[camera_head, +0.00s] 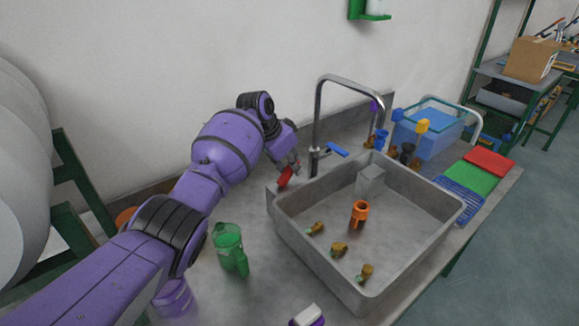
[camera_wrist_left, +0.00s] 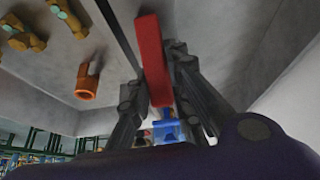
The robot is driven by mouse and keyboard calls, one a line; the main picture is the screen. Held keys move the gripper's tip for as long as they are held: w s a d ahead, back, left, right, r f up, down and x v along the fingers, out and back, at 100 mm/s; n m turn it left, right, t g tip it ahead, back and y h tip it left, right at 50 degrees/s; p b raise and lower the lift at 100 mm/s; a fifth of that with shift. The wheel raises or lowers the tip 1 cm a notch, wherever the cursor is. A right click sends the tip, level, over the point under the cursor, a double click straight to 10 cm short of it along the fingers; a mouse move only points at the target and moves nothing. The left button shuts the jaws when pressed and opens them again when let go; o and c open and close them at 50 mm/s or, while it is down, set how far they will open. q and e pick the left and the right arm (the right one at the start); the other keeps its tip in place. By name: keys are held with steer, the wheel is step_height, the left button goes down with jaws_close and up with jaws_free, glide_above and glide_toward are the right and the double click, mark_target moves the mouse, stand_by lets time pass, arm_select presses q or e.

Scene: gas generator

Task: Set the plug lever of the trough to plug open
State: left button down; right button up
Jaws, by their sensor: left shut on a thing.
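The trough (camera_head: 290,214) is a grey rectangular basin set on the bench. The red plug lever (camera_head: 286,176) is beside its back left corner, near the base of the tap. In the left wrist view the red lever (camera_wrist_left: 151,58) is a long bar between the fingers. My left gripper (camera_head: 292,164) reaches down from the left and is shut on the lever. Its fingers (camera_wrist_left: 158,75) flank the bar in the wrist view. The fingers partly hide the lever in the head view. My right gripper is not in view.
The tall tap (camera_head: 318,115) with a blue handle (camera_head: 337,150) stands just right of the gripper. An orange part (camera_head: 359,212), several brass fittings (camera_head: 339,249) and a grey block (camera_head: 370,180) are in the trough. A green jug (camera_head: 229,248) stands left of it. A wall is behind.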

mark_target(285, 172)
arm_select(q)
steer(key=shift+w+d+f+g+y+b, duration=0.15)
steer(key=shift+d+f+g+y+b, duration=0.15)
steer(key=shift+f+g+y+b, duration=0.5)
steer(key=shift+r, duration=0.25)
steer(key=c, duration=1.6)
jaws_free()
steer(key=v, duration=1.2)
steer(key=shift+d+r, duration=0.1)
